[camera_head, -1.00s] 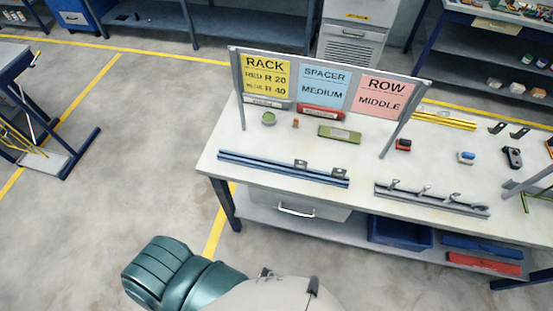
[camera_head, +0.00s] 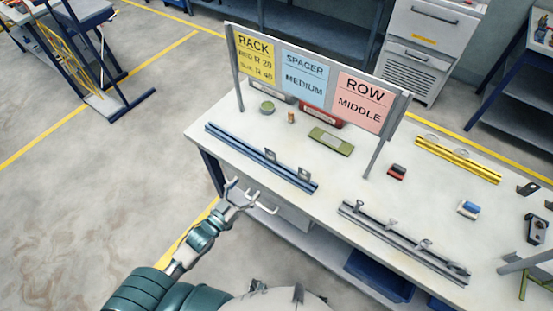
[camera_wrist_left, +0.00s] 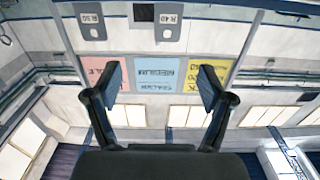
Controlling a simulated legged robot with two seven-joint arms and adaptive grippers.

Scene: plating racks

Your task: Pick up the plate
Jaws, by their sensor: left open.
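My left gripper (camera_head: 250,197) is open and empty beside the front left edge of the workbench (camera_head: 222,146), apart from the items on it. Its spread fingers also show in the left wrist view (camera_wrist_left: 160,90). No item is clearly recognizable as the plate. A blue rail (camera_head: 235,145) with upright grey tabs lies along the bench's left front. A grey rail (camera_head: 390,238) with several hooks lies to its right, and a yellow rail (camera_head: 458,160) lies farther back.
A sign frame (camera_head: 305,85) stands on the bench with yellow RACK, blue SPACER MEDIUM and pink ROW MIDDLE panels. A green flat item (camera_head: 330,141), a red block (camera_head: 396,172) and a blue-white block (camera_head: 468,209) lie nearby. Open floor (camera_head: 100,190) lies left.

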